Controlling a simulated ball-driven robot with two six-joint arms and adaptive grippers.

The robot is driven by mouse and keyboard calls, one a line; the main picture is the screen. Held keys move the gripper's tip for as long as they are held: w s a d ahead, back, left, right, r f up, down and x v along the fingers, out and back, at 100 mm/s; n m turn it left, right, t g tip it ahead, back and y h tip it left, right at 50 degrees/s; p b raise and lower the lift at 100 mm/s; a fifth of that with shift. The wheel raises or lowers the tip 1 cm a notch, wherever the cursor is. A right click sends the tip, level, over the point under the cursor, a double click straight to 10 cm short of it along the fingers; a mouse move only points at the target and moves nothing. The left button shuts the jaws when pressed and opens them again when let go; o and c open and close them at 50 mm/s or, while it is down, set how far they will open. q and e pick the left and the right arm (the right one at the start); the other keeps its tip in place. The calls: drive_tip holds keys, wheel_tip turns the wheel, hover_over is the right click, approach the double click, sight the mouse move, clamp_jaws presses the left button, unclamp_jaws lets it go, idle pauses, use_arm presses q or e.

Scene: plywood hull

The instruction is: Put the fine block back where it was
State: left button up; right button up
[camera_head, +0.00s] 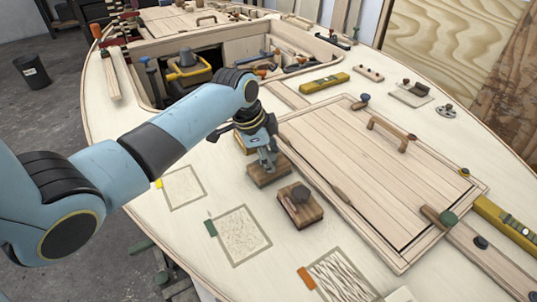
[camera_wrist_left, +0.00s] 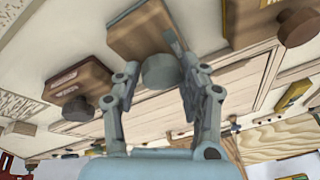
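Several wooden sanding blocks with knobs stand on the pale deck, and I cannot read which is the fine one. My left gripper (camera_head: 267,165) points down over the middle block (camera_head: 262,180). In the left wrist view this block (camera_wrist_left: 150,28) has a grey round knob (camera_wrist_left: 158,70) between the two fingers of my left gripper (camera_wrist_left: 160,75). The fingers look apart, with a slim gap at the knob. A block with a dark knob (camera_head: 303,212) stands just to the right and nearer. A third block, partly hidden, shows behind the gripper. My right gripper is not in view.
Framed patches with a yellow tag (camera_head: 159,184), a green tag (camera_head: 210,229) and an orange tag (camera_head: 306,278) lie on the deck. A panelled hatch with a handle (camera_head: 388,133) is to the right. An open tool well (camera_head: 230,48) lies behind.

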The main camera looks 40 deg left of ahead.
use_arm(q)
drive_tip(key=shift+o, duration=1.4)
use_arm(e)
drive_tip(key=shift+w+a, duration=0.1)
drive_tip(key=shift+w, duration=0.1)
use_arm(q)
drive_tip(key=shift+r, duration=0.15)
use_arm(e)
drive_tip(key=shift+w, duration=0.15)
use_arm(q)
drive_tip(key=v, duration=1.1)
drive_tip(key=shift+r+p, duration=0.4)
drive_tip(key=shift+p, duration=0.05)
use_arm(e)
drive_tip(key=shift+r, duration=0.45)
use_arm(q)
drive_tip(key=shift+s+a, duration=0.1)
drive_tip(key=shift+s, duration=0.05)
